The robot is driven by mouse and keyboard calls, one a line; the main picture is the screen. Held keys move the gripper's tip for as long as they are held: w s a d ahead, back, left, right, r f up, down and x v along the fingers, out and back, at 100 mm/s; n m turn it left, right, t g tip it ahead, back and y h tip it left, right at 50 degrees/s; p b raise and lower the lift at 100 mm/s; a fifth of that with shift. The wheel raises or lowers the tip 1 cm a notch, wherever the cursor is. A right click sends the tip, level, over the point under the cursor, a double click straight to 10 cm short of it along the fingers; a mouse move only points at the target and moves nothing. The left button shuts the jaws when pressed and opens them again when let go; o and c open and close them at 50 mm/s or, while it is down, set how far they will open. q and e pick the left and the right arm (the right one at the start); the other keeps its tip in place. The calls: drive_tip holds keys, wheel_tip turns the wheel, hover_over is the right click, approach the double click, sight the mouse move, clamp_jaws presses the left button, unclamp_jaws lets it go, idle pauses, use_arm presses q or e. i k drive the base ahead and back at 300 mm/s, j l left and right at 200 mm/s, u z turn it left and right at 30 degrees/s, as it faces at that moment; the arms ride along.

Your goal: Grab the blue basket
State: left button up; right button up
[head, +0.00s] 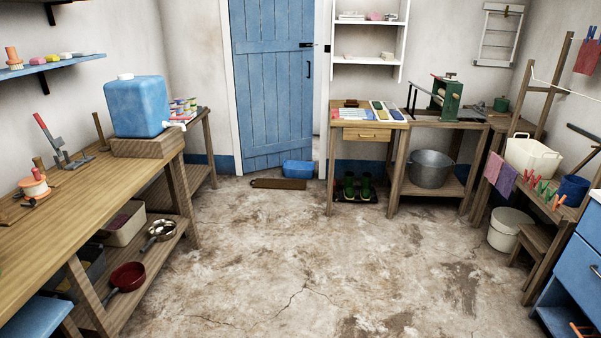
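A small blue box-shaped container (298,169), which looks like the blue basket, sits on the floor at the foot of the blue door, at the far wall. It is small in the view, so its inside and any handles cannot be made out. A dark brown flat piece (278,184) lies on the floor just in front of it. Neither of my grippers shows in the head view.
A long wooden bench (60,210) runs along the left, bearing a blue water tank (137,106). Wooden tables with a metal tub (431,169) stand at the back right. A drying rack and white bucket (509,229) are at right. The middle floor is clear.

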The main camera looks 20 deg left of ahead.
sight(299, 168)
drive_tip(key=i+j+u, duration=0.45)
drive_tip(key=i, duration=0.4)
drive_tip(key=i+u, duration=0.45)
drive_tip(key=i, duration=0.35)
drive_tip(key=i+l, duration=0.1)
drive_tip(key=i, duration=1.85)
drive_tip(key=i+j+z, duration=0.1)
drive_tip(key=i+z, duration=0.3)
drive_tip(key=i+j+z, duration=0.2)
drive_tip(key=i+z, duration=0.2)
drive_tip(key=i+j+z, duration=0.6)
drive_tip(key=j+z, duration=0.15)
drive_tip(key=i+j+z, duration=0.15)
drive_tip(key=j, duration=0.6)
drive_tip(key=i+j+z, duration=0.15)
drive_tip(key=j, duration=0.65)
drive_tip(key=i+j+z, duration=0.2)
drive_tip(key=j, duration=0.6)
drive_tip(key=k, duration=0.1)
